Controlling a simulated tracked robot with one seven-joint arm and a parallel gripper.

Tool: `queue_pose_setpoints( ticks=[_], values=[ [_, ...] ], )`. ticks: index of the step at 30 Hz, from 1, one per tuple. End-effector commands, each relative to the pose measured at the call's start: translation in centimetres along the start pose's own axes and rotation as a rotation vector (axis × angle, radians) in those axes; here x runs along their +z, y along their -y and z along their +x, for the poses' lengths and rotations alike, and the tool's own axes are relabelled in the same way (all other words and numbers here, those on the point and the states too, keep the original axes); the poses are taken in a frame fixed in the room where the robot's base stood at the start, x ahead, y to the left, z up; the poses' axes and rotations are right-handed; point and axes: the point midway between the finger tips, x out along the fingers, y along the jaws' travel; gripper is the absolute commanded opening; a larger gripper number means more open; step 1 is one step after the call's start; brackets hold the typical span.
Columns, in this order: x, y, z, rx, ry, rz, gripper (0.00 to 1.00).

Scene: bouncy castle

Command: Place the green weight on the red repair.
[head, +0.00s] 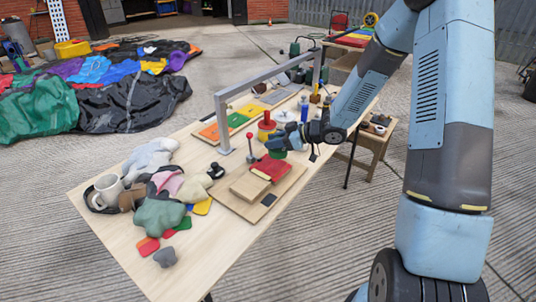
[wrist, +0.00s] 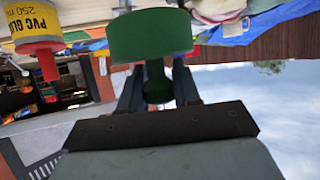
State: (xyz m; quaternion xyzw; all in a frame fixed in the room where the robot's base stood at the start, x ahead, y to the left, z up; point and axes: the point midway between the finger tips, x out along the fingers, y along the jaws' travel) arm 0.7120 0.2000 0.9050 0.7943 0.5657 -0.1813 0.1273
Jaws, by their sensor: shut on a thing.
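My gripper (head: 288,141) is shut on the green weight (wrist: 150,36); the wrist view shows its knob between the two fingers (wrist: 157,88). In the head view the green weight (head: 277,154) shows just below my gripper, at the far edge of the red repair (head: 274,166). The red repair lies on a wooden board on the table, partly behind a wooden block. I cannot tell whether the weight touches the red repair or hangs a little above it.
A wooden block (head: 250,186) lies on the board (head: 235,206). A red-knobbed lever (head: 250,146) and a yellow-and-red glue can (head: 266,124) stand close by. A grey metal frame (head: 222,125) arches over the table.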

Motion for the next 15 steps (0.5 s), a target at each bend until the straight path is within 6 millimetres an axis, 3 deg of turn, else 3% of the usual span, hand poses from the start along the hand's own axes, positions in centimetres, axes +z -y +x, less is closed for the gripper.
queue_pose_setpoints(
  ticks=[6, 15],
  values=[
    [1.3, -0.7, 2.8, -0.001, -0.003, 0.001, 0.0],
    [2.0, -1.0, 4.1, 0.0, -0.002, 0.0, 0.0]
  ],
)
